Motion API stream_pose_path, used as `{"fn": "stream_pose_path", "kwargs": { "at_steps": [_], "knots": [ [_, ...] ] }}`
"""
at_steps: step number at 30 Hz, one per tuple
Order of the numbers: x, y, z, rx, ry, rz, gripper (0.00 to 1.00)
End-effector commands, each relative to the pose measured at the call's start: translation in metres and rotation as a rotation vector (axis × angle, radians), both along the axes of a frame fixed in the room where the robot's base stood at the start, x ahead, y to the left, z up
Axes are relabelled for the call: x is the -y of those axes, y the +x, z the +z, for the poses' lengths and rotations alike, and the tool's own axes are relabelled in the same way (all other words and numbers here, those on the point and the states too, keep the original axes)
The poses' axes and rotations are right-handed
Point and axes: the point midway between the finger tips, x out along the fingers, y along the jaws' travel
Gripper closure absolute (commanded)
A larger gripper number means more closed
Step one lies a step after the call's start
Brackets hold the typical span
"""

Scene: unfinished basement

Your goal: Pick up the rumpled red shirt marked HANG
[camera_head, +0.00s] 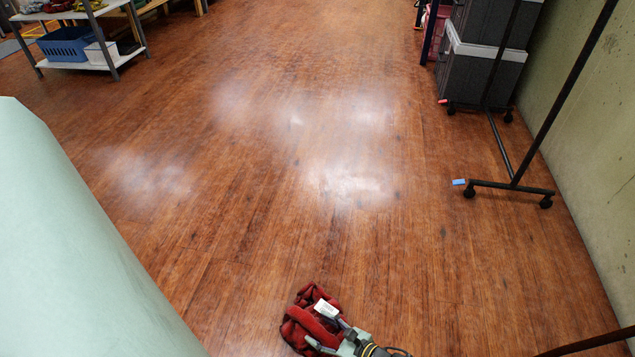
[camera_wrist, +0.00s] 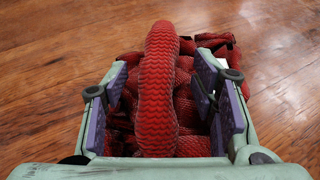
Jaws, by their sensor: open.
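The rumpled red shirt (camera_head: 304,322) lies in a heap on the wooden floor at the bottom middle of the head view. A small white tag shows on it, but its lettering is too small to read. In the wrist view the red shirt (camera_wrist: 158,95) fills the space between the fingers, with one thick fold rising between them. My gripper (camera_head: 333,336) is at the shirt's lower right side in the head view. In the wrist view my gripper (camera_wrist: 163,100) is open, its purple-lined fingers on either side of the fold. Whether the fingers touch the cloth is unclear.
A black wheeled rack (camera_head: 510,186) stands at the right by the wall, with grey bins (camera_head: 468,72) behind it. A shelf (camera_head: 100,60) with a blue basket (camera_head: 64,44) is at the upper left. The middle floor is clear.

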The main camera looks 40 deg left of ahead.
Motion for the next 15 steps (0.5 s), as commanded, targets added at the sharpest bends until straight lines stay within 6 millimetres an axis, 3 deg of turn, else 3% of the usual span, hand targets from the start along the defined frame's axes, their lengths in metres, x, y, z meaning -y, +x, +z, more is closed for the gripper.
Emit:
{"fn": "stream_pose_path", "kwargs": {
  "at_steps": [15],
  "knots": [
    [0.0004,0.0002,0.0003,0.000,0.001,0.000,0.78]
  ]
}}
